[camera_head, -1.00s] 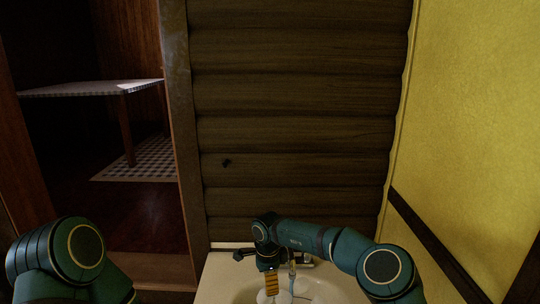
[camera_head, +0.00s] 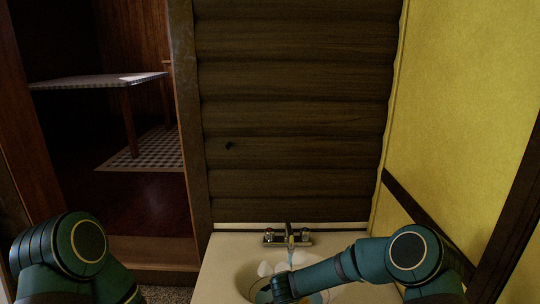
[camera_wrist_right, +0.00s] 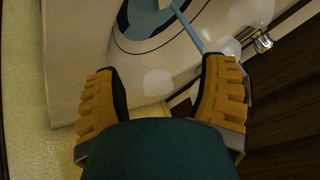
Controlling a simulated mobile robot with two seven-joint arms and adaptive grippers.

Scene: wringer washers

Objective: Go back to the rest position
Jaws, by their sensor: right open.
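My right gripper (camera_wrist_right: 160,76) shows in the right wrist view with its two orange ridged fingers spread apart and nothing between them. In the head view my right arm reaches in from the right over the sink (camera_head: 228,270), and its fingers cannot be made out there. My left arm shows only as a teal joint at the lower left of the head view. Its gripper is out of view.
A metal faucet (camera_head: 288,237) stands at the back of the sink, with a pale blue stream below it. Whitish blobs lie around the basin. A dark plank wall (camera_head: 290,110) rises behind. A yellow wall (camera_head: 455,100) is right; a table (camera_head: 100,81) stands beyond the left opening.

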